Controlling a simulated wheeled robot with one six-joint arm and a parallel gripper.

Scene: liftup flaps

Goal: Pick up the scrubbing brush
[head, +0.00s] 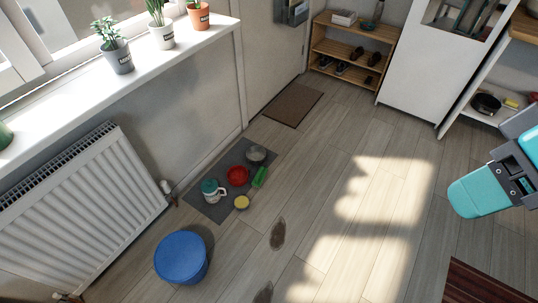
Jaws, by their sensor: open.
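A small green elongated object (260,177), which looks like the scrubbing brush, lies at the right side of a dark grey mat (207,210) on the floor. It is too small to make out bristles. A red bowl-like item (238,175) is just left of it, and a grey metal pot or bowl (256,155) is just behind it. A teal and white mug-like item (212,190) and a round yellow item (241,202) are nearer.
A blue round tub or pouf (181,257) stands in front of the mat. A white radiator (85,205) and a sill with potted plants (118,55) are at left. A shoe rack (347,75) and white cabinet (425,65) stand behind. The wooden floor (340,190) right of the mat is mostly clear.

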